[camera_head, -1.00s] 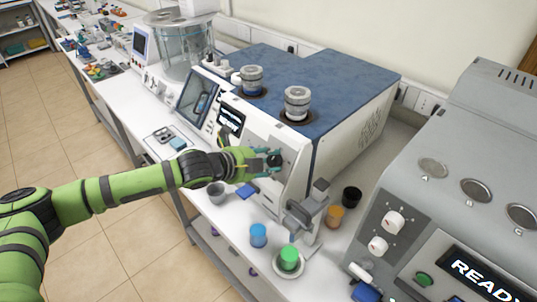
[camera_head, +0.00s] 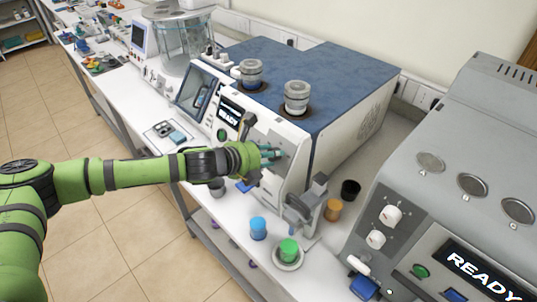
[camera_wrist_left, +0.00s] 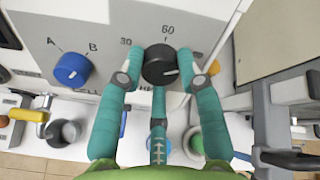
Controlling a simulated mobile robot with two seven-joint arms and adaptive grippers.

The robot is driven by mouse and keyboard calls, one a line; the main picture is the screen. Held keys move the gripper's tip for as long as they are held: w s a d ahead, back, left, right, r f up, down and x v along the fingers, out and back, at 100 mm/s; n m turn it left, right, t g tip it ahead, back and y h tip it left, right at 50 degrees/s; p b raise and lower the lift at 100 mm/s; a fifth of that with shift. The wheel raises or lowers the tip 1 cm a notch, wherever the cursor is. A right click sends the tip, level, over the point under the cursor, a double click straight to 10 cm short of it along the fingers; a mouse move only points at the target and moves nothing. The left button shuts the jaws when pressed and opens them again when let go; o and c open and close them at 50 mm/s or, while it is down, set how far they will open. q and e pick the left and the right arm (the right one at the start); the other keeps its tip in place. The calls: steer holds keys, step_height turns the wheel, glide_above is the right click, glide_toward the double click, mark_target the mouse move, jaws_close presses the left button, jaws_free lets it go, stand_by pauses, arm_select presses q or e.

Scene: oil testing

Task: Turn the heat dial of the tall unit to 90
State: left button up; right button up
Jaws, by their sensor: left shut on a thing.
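The tall unit (camera_head: 290,142) is the white machine with a blue top in the head view. Its heat dial is a black round knob (camera_wrist_left: 159,63) in the left wrist view, with 30 and 60 printed around it. The dial's white mark points to the right and slightly down, towards my right-hand finger; any number there is hidden. My left gripper (camera_head: 270,155) is at the front panel, its teal fingers (camera_wrist_left: 166,72) shut on the dial from both sides. In the head view the gripper hides the dial. My right gripper is not in view.
A blue A/B knob (camera_wrist_left: 72,68) sits left of the dial. A lever-like bracket (camera_head: 304,207) stands at the unit's right front. Blue (camera_head: 258,227) and green (camera_head: 289,249) containers stand on the bench. A grey machine (camera_head: 455,180) is at the right.

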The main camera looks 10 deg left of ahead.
arm_select(q)
steer(key=shift+w+r+m, duration=0.2)
steer(key=shift+r+m, duration=0.1)
steer(key=shift+m, duration=0.4)
steer(key=shift+r, duration=0.1)
steer(key=o, duration=1)
steer(key=shift+o, duration=0.8)
steer(key=shift+f, duration=0.2)
steer(key=shift+s+a, duration=0.1)
steer(key=shift+s, duration=0.05)
steer(key=v, duration=1.1)
steer(key=shift+s+r, duration=0.2)
steer(key=shift+a, duration=0.1)
